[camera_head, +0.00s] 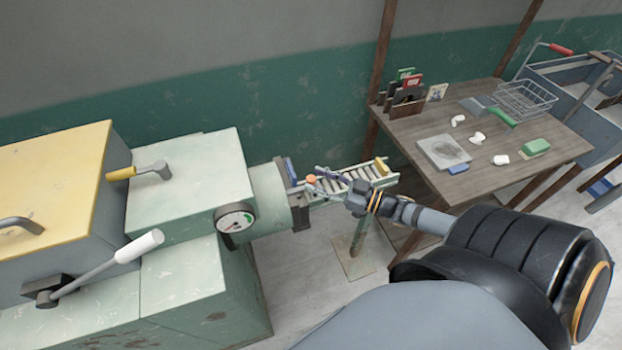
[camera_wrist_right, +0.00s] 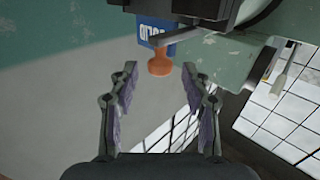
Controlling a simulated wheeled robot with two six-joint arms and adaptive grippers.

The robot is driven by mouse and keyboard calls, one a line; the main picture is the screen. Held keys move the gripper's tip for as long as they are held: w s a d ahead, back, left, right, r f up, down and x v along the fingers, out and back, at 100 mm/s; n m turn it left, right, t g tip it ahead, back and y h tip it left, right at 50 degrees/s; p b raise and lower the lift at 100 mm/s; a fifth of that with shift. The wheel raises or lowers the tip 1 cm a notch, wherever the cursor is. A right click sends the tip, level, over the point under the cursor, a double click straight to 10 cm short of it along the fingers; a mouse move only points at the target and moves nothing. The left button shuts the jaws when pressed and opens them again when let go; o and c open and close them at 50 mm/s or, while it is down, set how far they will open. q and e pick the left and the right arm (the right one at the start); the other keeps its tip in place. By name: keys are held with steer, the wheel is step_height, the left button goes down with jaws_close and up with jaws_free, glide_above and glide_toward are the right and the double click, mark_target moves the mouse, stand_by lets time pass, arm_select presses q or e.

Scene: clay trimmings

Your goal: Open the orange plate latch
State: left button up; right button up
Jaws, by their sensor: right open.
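The orange plate latch (camera_head: 311,179) is a small orange knob at the outlet end of the pale green machine barrel (camera_head: 270,190). In the right wrist view the orange latch (camera_wrist_right: 159,63) hangs below a dark metal part, beside a grey bar and a blue label (camera_wrist_right: 155,30). My right gripper (camera_head: 317,178) reaches in from the right to the latch. In the wrist view its two fingers (camera_wrist_right: 160,72) are apart, one on each side of the knob, with visible gaps and nothing held. My left gripper is not in view.
A roller conveyor (camera_head: 345,184) runs right from the barrel, close under my right gripper. The machine has a round gauge (camera_head: 235,220) and a white-handled lever (camera_head: 110,262). A wooden table (camera_head: 480,180) with tools and white pieces stands right. A cart (camera_head: 570,75) is behind it.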

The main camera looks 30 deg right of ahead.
steer(key=shift+w+a+f+b, duration=0.25)
steer(key=shift+w+a+b, duration=0.15)
steer(key=shift+w, duration=0.25)
steer(key=shift+w+a+r, duration=0.25)
steer(key=shift+w+a, duration=0.05)
steer(key=shift+w, duration=0.2)
steer(key=shift+c, duration=0.2)
jaws_close()
